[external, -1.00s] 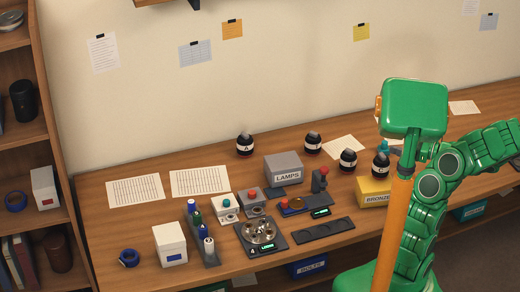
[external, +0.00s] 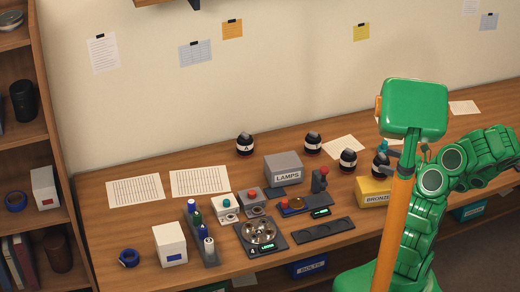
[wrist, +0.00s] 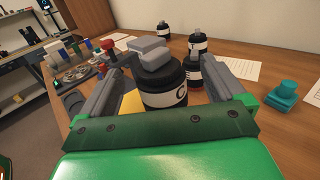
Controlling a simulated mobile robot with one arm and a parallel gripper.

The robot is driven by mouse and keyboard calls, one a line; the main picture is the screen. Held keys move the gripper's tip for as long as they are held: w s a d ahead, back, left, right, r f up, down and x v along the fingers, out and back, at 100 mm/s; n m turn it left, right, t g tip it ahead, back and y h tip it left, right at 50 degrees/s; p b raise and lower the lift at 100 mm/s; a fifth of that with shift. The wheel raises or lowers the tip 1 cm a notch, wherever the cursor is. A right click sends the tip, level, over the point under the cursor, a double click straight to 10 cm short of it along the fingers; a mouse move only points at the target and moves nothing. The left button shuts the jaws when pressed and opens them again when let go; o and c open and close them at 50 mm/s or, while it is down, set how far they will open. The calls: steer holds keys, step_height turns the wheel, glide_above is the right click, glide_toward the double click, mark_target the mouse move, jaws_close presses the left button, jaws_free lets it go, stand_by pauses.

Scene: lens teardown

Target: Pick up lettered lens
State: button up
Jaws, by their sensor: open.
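Several round black lenses with white lettered bands stand on the bench. In the wrist view the nearest lens (wrist: 165,95), with a letter like C or G, sits between the two grey fingers of my gripper (wrist: 162,72). The fingers are apart, one on each side of it. Grey slab shapes (wrist: 150,52) overlap its top; I cannot tell what they are. Behind it are lenses marked E (wrist: 193,75) and T (wrist: 199,45). In the external view that lens (external: 380,163) is at the right, partly hidden by my arm, with another lens (external: 348,160) to its left.
A yellow box (external: 372,190) stands in front of the nearest lens. A grey LAMPS box (external: 284,165) is further left. A teal object (wrist: 284,95) sits to the right in the wrist view. Papers (external: 343,146) lie behind on the bench.

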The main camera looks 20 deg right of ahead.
mark_target(377, 159)
steer(key=x, duration=0.3)
steer(key=shift+a+f, duration=0.1)
steer(key=shift+a, duration=0.1)
steer(key=shift+x, duration=0.85)
steer(key=c, duration=1.7)
steer(key=shift+o, duration=0.2)
steer(key=shift+r, duration=4.95)
